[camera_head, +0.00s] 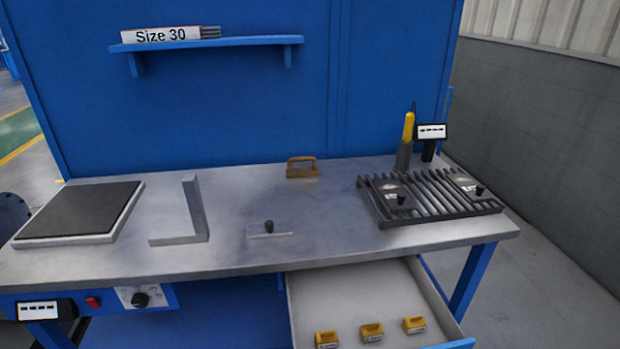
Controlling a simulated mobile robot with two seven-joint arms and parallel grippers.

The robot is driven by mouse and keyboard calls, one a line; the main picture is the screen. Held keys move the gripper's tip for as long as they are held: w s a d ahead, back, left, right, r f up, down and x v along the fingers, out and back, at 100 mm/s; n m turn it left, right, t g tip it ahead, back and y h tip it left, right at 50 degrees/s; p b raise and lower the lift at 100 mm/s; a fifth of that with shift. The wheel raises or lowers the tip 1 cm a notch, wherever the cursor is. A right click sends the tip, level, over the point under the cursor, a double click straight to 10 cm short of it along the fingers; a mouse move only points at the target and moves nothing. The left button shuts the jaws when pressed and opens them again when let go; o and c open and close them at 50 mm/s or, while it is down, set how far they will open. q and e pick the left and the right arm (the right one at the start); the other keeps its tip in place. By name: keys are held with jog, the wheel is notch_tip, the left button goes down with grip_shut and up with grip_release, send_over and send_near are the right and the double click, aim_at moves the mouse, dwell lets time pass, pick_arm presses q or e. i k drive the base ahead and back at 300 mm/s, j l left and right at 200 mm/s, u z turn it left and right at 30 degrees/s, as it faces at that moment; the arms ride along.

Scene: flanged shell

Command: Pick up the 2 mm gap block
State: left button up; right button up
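Three small yellow blocks lie in the open drawer (350,290) under the right part of the bench. They are a left block (326,338), a middle block (371,331) and a right block (414,324). Each has a pale label on its front, too small to read, so I cannot tell which one is the 2 mm gap block. The blocks stand apart from each other near the drawer's front. Neither of my grippers is in view.
The bench top (330,235) holds a black plate (80,210), a metal square (195,208), a small knobbed plate (270,231), a brown handled block (302,167) and a slatted rack (430,195). A yellow-handled tool (407,130) stands behind the rack. The drawer's middle is clear.

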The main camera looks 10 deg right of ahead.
aim_at(416, 324)
jog(key=z, duration=0.75)
jog(key=k+j+z, duration=0.1)
jog(key=k, duration=0.25)
jog(key=k+j, duration=0.3)
jog(key=k+z, duration=0.05)
